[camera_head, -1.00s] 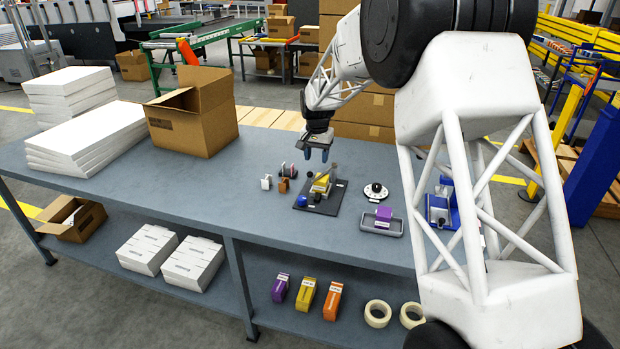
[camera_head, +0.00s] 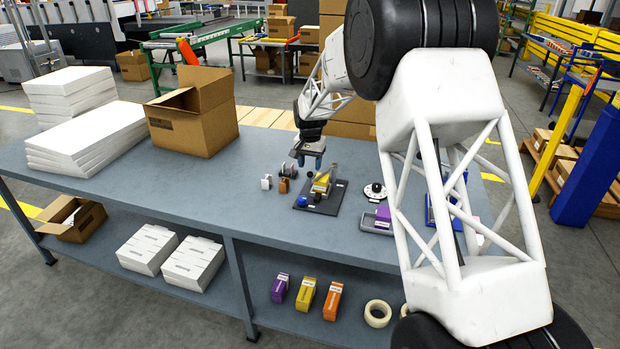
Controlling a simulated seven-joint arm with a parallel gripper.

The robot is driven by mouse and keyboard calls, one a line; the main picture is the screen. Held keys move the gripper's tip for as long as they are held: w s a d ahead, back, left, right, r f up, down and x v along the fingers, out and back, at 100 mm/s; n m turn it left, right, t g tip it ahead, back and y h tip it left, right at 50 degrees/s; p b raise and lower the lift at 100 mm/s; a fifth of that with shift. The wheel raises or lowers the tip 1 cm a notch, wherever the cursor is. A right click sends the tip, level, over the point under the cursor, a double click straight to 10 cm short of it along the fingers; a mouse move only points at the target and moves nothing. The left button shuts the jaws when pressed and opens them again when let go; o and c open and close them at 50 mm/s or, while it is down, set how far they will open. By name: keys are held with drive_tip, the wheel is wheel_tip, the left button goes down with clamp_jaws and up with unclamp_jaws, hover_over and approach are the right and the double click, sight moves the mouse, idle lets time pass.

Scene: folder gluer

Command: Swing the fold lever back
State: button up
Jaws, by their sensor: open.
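The folder gluer is a small dark base plate (camera_head: 327,206) on the grey table, with a yellow carton piece (camera_head: 321,183) on it and a blue knob (camera_head: 302,201) at its front left corner. A thin upright tan piece, perhaps the fold lever (camera_head: 333,172), rises at the back of the plate.
Small white and brown blocks (camera_head: 284,186) stand left of the plate. A round dial (camera_head: 375,192) and a grey tray with a purple box (camera_head: 383,214) are to the right. An open cardboard box (camera_head: 190,133) and white stacks (camera_head: 90,140) occupy the left. The front middle of the table is clear.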

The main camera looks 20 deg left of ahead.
sight(310, 175)
drive_tip(key=shift+f, duration=3)
clamp_jaws()
